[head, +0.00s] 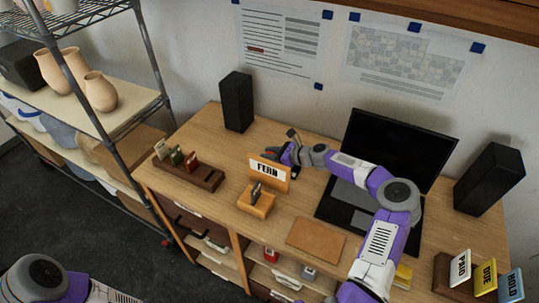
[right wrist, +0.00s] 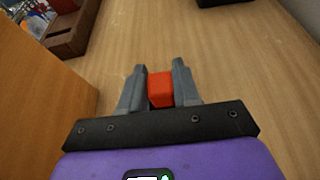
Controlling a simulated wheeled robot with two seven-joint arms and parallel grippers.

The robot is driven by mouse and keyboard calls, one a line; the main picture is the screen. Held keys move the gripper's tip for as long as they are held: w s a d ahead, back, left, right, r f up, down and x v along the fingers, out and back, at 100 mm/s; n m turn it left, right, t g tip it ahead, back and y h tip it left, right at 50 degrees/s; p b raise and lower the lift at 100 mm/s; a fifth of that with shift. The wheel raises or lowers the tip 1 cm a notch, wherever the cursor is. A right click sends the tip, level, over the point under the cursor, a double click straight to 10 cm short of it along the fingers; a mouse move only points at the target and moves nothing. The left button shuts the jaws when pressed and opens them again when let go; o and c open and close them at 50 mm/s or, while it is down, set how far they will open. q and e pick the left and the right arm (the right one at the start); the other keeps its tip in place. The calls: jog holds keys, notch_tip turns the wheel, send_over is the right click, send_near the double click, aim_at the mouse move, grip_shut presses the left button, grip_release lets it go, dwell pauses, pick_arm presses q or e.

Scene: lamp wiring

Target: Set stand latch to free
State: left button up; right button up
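An orange-brown stand with a white FERN card (head: 268,168) is upright on the desk. A small wooden block holder (head: 257,202) with a dark piece in it sits just in front. My right gripper (head: 275,153) is low behind the card, partly hidden by it. In the right wrist view its fingers (right wrist: 160,84) are closed around a small red block (right wrist: 160,90), with the orange-brown panel (right wrist: 40,85) close on the left. I cannot tell whether the red block is the stand latch or what it is fixed to. My left arm shows at lower left; its gripper is out of view.
A brown rack (head: 187,173) with several small pieces stands left on the desk. A laptop (head: 385,160), a brown mat (head: 315,238) and black speakers (head: 236,101) are around. PAID, DUE and HOLD cards (head: 484,275) stand at right. Bare desk lies left of the card.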

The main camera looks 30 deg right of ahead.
jog(key=o, duration=0.4)
jog(key=shift+w+a, duration=0.1)
jog(key=shift+w, duration=0.05)
jog(key=v, duration=0.7)
jog(key=shift+s+r, duration=0.1)
jog(key=shift+s, duration=0.2)
